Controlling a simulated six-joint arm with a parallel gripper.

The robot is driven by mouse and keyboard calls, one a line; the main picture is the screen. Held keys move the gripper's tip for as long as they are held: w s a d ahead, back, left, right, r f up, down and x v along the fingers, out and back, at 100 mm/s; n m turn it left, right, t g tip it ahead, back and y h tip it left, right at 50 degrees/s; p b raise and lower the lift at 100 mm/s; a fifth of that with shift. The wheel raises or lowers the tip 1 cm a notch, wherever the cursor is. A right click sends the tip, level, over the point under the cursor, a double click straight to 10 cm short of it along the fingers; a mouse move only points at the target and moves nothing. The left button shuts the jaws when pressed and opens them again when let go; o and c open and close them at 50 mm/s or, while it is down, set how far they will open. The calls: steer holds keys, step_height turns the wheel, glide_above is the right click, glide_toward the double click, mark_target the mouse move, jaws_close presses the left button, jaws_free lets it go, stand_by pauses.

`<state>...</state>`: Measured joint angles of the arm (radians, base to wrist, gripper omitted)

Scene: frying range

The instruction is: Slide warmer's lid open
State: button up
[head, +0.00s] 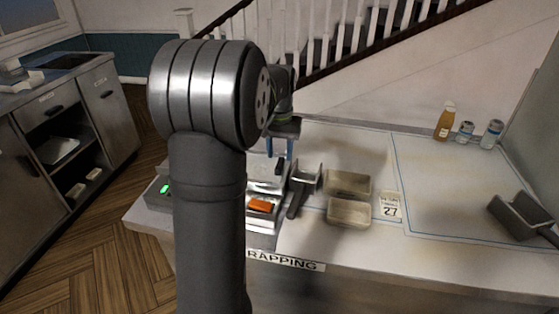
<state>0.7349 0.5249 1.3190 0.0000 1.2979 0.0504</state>
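The warmer (265,224) looks like a low metal unit at the front of the worktop, partly hidden behind my arm. An orange piece (261,204) shows in its front part. A shiny metal plate with a dark upright handle (279,167) covers its back part and looks like the lid. My gripper (281,148) points down with two blue fingers spread apart, just above and behind the handle in the picture. I see nothing between the fingers. I cannot tell whether they touch the handle.
A dark metal scoop (301,184) lies just right of the warmer. Two beige trays (349,212) and a card marked 27 (391,206) are farther right. Bottles (445,122) stand at the back right, and another scoop (521,214) lies at the right edge. The right worktop is mostly clear.

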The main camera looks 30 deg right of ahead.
mark_target(280, 163)
steer(key=shift+f, duration=1.85)
jaws_close()
